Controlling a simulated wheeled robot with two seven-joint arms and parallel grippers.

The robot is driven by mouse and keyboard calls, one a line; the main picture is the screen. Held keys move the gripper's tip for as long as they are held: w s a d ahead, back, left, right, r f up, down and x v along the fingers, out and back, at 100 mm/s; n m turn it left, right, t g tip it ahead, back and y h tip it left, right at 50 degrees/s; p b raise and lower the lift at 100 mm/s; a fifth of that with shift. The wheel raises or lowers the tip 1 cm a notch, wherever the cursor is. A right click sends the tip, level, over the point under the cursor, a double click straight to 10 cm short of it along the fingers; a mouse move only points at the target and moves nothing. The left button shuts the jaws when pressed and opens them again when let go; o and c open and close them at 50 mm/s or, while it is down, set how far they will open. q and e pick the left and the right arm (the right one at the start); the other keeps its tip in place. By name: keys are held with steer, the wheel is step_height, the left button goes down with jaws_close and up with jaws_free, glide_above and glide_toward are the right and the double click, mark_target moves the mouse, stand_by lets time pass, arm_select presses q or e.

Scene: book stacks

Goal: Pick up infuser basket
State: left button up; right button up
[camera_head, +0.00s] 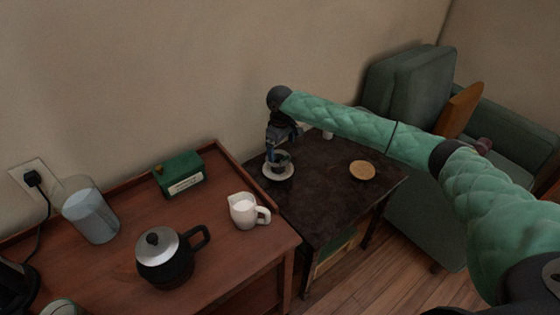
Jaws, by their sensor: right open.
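A small dark object (284,166), which looks like the infuser basket, sits on a white saucer (279,178) at the left rear of the dark side table. My right gripper (279,157) points down from above and is right over it, with its jaws open at the object's upper part. The gripper hides much of the object, and I cannot tell whether the fingers touch it. My left gripper is not in view.
The wooden cabinet at left holds a teapot (165,259), a white creamer (244,211), a green box (179,175) and a clear container (91,216). A round coaster (362,170) lies on the dark side table (325,205), whose front is clear. A green armchair (420,90) stands behind.

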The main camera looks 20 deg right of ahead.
mark_target(279, 158)
steer(key=shift+s+a+r, duration=0.15)
steer(key=shift+s+a, duration=0.1)
step_height(279, 158, down, 2)
steer(key=shift+f, duration=0.2)
steer(key=shift+a+f, duration=0.2)
steer(key=shift+f, duration=1.2)
steer(key=shift+a+f, duration=0.15)
steer(key=shift+f, duration=1.2)
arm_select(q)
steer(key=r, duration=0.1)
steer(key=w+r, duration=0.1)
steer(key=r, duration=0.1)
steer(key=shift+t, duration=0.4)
arm_select(e)
steer(key=c, duration=0.9)
